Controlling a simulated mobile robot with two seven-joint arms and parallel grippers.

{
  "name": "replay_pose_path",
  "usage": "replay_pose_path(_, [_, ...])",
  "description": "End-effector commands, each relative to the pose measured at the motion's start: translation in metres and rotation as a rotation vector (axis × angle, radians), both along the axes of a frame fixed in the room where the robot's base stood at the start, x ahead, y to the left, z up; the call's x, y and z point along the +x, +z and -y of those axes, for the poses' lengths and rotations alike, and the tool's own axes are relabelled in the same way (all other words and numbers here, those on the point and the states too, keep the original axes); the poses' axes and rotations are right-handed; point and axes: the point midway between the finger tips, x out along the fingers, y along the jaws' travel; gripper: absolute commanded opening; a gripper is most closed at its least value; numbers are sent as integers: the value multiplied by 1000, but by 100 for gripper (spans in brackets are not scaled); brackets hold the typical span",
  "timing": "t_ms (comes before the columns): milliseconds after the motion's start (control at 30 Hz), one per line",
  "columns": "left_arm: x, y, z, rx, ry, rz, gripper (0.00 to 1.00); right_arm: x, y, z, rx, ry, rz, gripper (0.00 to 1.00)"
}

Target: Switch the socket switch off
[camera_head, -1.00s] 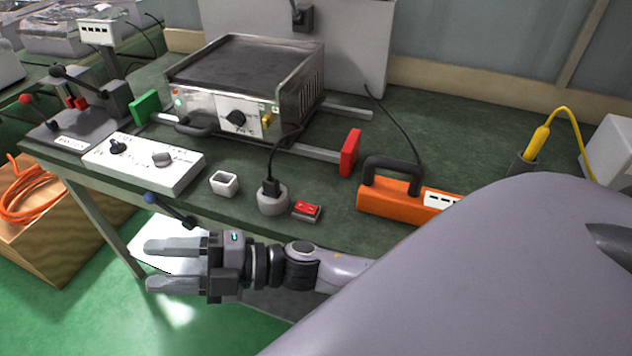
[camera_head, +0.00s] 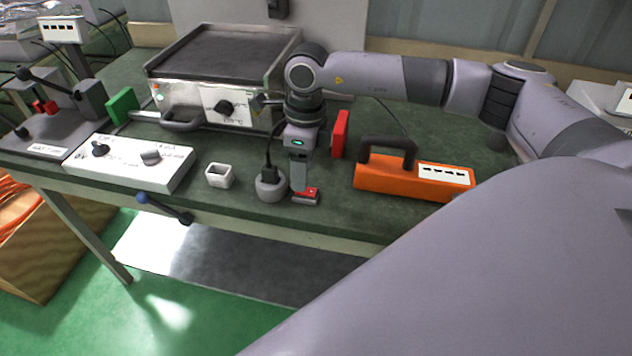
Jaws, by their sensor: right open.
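The socket switch is a small red rocker (camera_head: 309,194) on a grey base near the table's front edge. Just left of it is the round grey socket (camera_head: 269,189) with a black plug (camera_head: 269,173) standing in it. My right gripper (camera_head: 299,186) is open and points down at the switch from above. Its fingertips are at the switch's left part, and I cannot tell whether they touch it. The fingers overlap from this angle and hide part of the switch. My left gripper is not in view.
An orange block with a black handle (camera_head: 400,180) stands to the right. A white cup (camera_head: 220,175) and a white knob box (camera_head: 130,162) are to the left. The hotplate (camera_head: 215,60) and a red block (camera_head: 340,134) are behind. A blue-knobbed lever (camera_head: 165,208) sticks out in front.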

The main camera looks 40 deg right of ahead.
Motion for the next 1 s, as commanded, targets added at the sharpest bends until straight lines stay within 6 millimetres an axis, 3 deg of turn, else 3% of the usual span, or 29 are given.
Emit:
replay_pose_path(100, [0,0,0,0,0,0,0,5,9,22,-78,-15,14,51])
replay_pose_path(200, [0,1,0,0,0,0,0,5,5,27,-95,-19,14,51])
replay_pose_path(600, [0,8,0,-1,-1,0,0,4,-51,25,-90,-17,12,51])
replay_pose_path(1000, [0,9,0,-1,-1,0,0,5,-61,25,-88,-17,15,51])
